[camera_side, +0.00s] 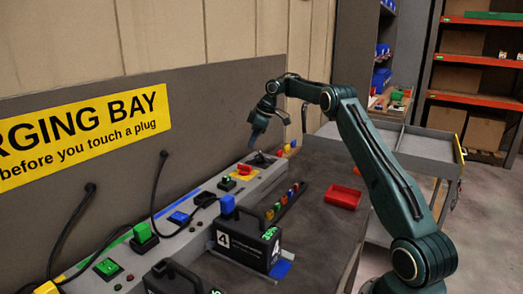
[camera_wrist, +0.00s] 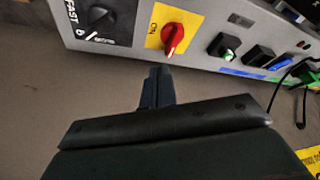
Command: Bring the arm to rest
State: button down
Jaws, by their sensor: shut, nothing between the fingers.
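My dark green arm reaches over the bench in the side view. My gripper (camera_side: 258,132) hangs above the charging console (camera_side: 196,226) near the back panel. Its fingers are together, pointing down, and nothing shows between them. In the wrist view my gripper (camera_wrist: 157,86) is also closed and empty, with the console's face (camera_wrist: 142,32) beyond it. The fingertips appear apart from the console.
A black case marked 4 (camera_side: 243,246) stands on the bench, and part of another black case (camera_side: 170,280) shows. A red tray (camera_side: 344,197) lies to the right. A red knob (camera_wrist: 172,38) sits on the console. Cables (camera_side: 70,230) hang at left.

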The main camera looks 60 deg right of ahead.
jog(key=s+a+r+m, duration=0.1)
jog(key=s+a+r, duration=0.6)
jog(key=a, duration=0.4)
jog(key=s+a+r+m, duration=0.2)
jog(key=s+a+r, duration=0.2)
jog(key=a+r, duration=0.65)
jog(key=s+a+f+m, duration=0.1)
jog(key=s+a+f, duration=0.2)
jog(key=s, duration=0.6)
jog(key=s+a+f+m+t+h, duration=0.1)
jog(key=s+a+f, duration=0.2)
jog(key=s, duration=0.6)
jog(key=s+a+f+h, duration=0.1)
jog(key=s+a, duration=0.3)
jog(key=s, duration=0.5)
jog(key=shift+f+m+t, duration=0.4)
jog(key=shift+f, duration=0.5)
